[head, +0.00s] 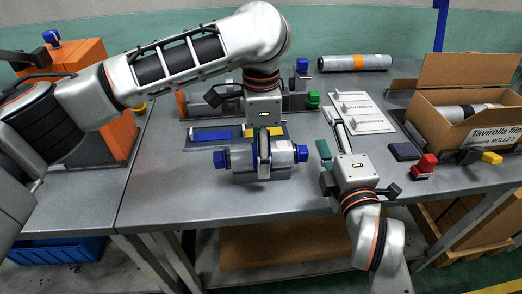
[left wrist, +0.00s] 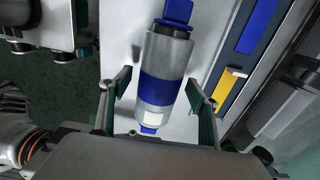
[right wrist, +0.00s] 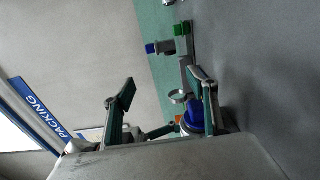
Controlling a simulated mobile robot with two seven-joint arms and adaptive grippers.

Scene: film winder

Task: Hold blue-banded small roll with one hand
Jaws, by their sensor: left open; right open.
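The blue-banded small roll (head: 285,158) lies across the front of the table with blue pieces at its ends. In the left wrist view this roll (left wrist: 160,88) is silver with a wide blue band and a white label. My left gripper (head: 264,146) points down over its middle and partly hides it in the head view. Its open fingers stand on either side of the roll, with gaps showing in the left wrist view. My right gripper (head: 328,162) is open and empty over the table, to the right of the roll; its fingers (right wrist: 165,95) also show in the right wrist view.
The winder with green and blue knobs (head: 312,99) stands behind the roll. Blue and yellow blocks (head: 212,135) lie in a tray there. A white board (head: 358,112), a red button (head: 425,164) and an open carton (head: 440,123) are at the right. The front left tabletop (head: 165,185) is clear.

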